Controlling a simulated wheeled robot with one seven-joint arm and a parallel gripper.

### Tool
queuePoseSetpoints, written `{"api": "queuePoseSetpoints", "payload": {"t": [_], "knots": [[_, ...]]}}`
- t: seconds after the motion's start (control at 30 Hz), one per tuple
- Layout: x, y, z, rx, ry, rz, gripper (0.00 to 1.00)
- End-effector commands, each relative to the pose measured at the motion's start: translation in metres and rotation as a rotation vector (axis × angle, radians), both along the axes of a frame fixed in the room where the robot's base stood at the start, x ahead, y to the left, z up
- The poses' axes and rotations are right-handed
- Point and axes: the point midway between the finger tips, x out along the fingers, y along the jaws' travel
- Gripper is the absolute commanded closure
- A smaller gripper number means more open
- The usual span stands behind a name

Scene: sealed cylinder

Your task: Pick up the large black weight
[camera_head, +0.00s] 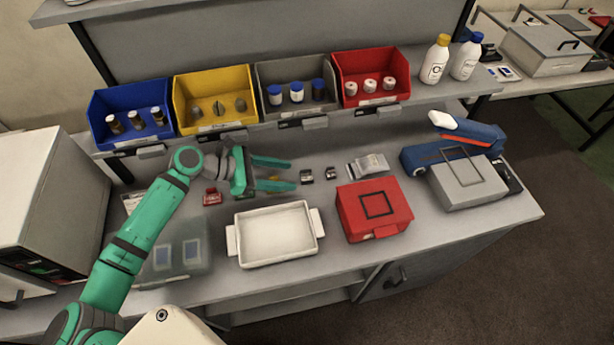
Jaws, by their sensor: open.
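Two small black blocks, apparently the weights, stand on the grey bench in the head view. The left one (306,177), which looks slightly larger, is the large black weight as far as I can tell. The smaller black weight (331,173) stands just to its right. My gripper (291,174) is open, with its green fingers pointing right. The fingertips are just left of the larger weight, and nothing is held. A small yellowish thing shows between or behind the fingers, too small to make out.
A white tray (235,255) and a red box (362,228) stand in front of the weights. A clear packet (368,165) lies to their right. A small red object (212,196) sits left of my gripper. Coloured bins line the shelf behind, including a grey bin (290,117).

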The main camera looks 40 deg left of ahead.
Motion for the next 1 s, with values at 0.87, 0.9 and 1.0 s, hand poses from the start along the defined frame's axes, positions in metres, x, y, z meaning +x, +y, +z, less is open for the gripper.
{"api": "queuePoseSetpoints", "payload": {"t": [0.87, 0.9, 1.0], "knots": [[0.038, -0.033, -0.014, 0.000, 0.000, -0.002, 1.00], [0.038, -0.033, -0.014, 0.000, -0.001, -0.001, 1.00], [0.038, -0.033, -0.014, 0.000, 0.000, -0.001, 1.00]]}}
